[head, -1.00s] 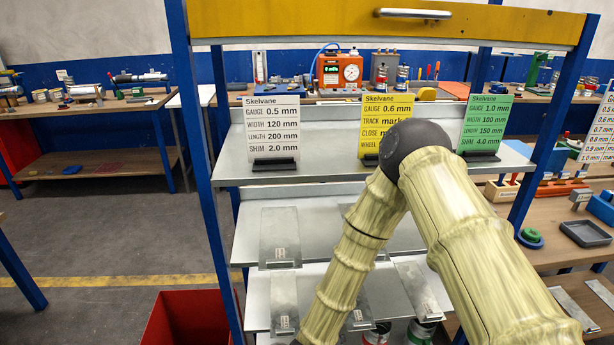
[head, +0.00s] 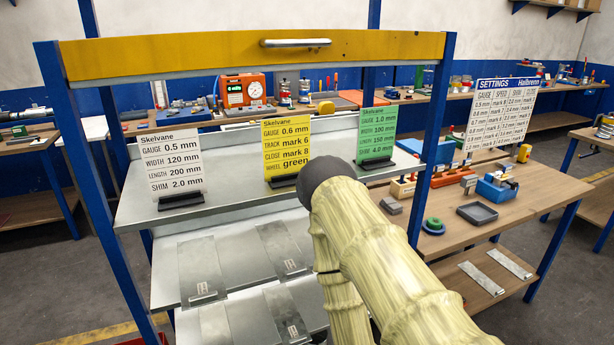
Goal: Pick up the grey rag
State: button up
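I cannot make out a grey rag for certain. A small grey item (head: 391,205) lies at the left edge of the wooden bench, right of the rack, but it is too small to tell whether it is cloth. My gripper is not in view; only the pale, ribbed links of my arm show, bent at a dark joint in front of the rack. The arm hides part of the rack's lower shelves and the near end of the bench.
A blue-framed rack with a yellow top beam (head: 240,52) holds a white card (head: 172,163), a yellow card (head: 286,147), a green card (head: 377,135) and sheet-metal pieces. The wooden bench (head: 520,195) carries a dark tray (head: 477,213) and a blue box (head: 497,187). Floor is open at far right.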

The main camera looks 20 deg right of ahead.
aim_at(390, 205)
jog(key=z, duration=1)
